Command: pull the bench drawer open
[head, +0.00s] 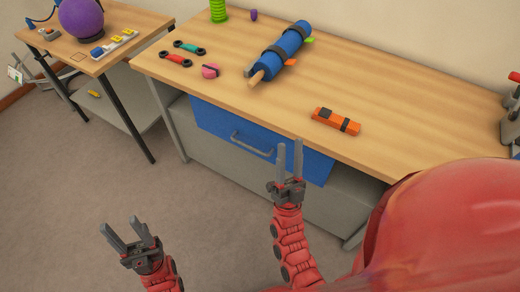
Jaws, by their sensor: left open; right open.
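The wooden bench (389,89) has a blue drawer (215,119) under its top, with a grey bar handle (251,144) on the front. The drawer front looks flush under the bench top, and I cannot tell of any gap. My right gripper (290,160) is open and empty, upright in front of the right part of the drawer, to the right of the handle. It hides a little of the drawer front. My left gripper (126,233) is open and empty, low over the floor, left of and well apart from the handle.
On the bench lie an orange tool (336,121), a blue roll (284,50), a pink item (210,71), and red (176,61) and teal (190,47) pieces. A smaller table (112,58) with a purple ball (82,18) stands at the left. The carpet (70,180) before the bench is clear.

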